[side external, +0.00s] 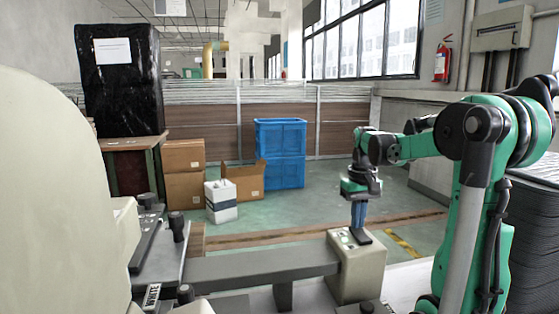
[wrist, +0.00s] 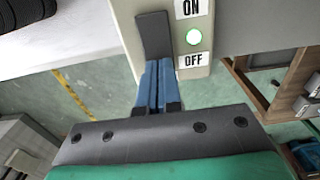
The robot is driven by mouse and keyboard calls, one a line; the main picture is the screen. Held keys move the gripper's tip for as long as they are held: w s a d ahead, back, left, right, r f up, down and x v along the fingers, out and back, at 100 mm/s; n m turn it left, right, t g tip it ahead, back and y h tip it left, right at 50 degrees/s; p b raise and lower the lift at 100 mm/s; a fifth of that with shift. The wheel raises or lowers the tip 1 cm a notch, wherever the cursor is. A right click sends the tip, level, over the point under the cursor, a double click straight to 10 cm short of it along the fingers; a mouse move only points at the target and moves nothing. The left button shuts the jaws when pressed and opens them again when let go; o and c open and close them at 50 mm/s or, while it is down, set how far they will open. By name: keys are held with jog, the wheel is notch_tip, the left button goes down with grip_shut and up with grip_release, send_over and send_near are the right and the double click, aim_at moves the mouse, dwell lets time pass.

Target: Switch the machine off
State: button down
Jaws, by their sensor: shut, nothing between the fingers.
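The machine's switch box (side external: 358,272) is a cream block at the end of a grey beam. In the wrist view its face (wrist: 208,72) carries an ON label (wrist: 190,8), a lit green lamp (wrist: 194,37) and an OFF label (wrist: 192,60). A dark grey switch plate (wrist: 153,34) lies left of the lamp; it also shows on top of the box in the side view (side external: 361,237). My gripper (wrist: 158,63) has its blue fingers shut and empty, pointing down at the plate's OFF end (side external: 358,226). I cannot tell whether the tips touch it.
The grey beam (side external: 260,265) runs left from the box to a large cream machine body (side external: 50,190). Black knobs (side external: 178,226) stand on the machine at left. Blue crates (side external: 280,153) and cardboard boxes (side external: 184,172) sit on the floor behind. Above the box is open air around my arm.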

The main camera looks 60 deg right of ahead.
jog(key=shift+f, duration=0.25)
jog(key=shift+r, duration=3.55)
jog(key=w+a+f+n+t, duration=0.2)
jog(key=a+n, duration=0.1)
jog(key=a, duration=0.5)
jog(key=w+a+f+n+t, duration=0.2)
jog(key=w+a+f+n, duration=0.1)
jog(key=a, duration=0.5)
jog(key=w+a+f+n+t, duration=0.3)
jog(key=a, duration=0.5)
jog(key=shift+a, duration=0.25)
jog(key=shift+w, duration=0.1)
